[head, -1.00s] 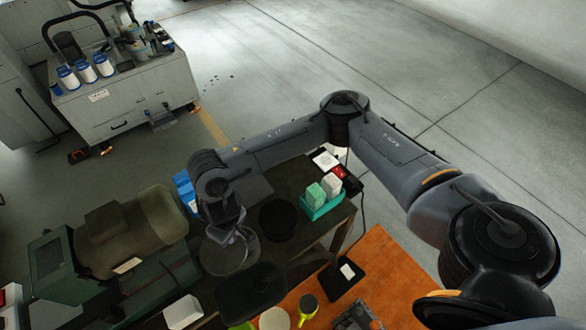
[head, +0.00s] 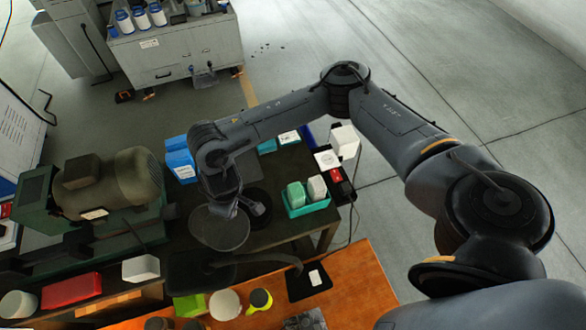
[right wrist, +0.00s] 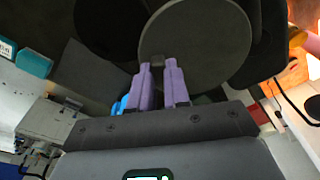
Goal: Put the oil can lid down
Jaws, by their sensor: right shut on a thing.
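The oil can lid, a flat grey disc (head: 216,231), hangs from my right gripper (head: 229,207) over the dark bench in the head view. In the right wrist view the lid (right wrist: 205,45) lies just beyond the purple fingertips of the gripper (right wrist: 158,68), which are shut on its small dark knob (right wrist: 157,60). I cannot tell whether the lid touches anything beneath. A black round thing (head: 262,206) lies just right of the lid, partly hidden by my wrist. I cannot make out an oil can. My left gripper is not in view.
A teal tray (head: 311,211) with two blocks stands right of the lid. A blue box (head: 179,160) stands behind left, and a green machine (head: 125,180) stands at left. A dark thing with a long handle (head: 250,259) is in front, beside the orange table (head: 345,275).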

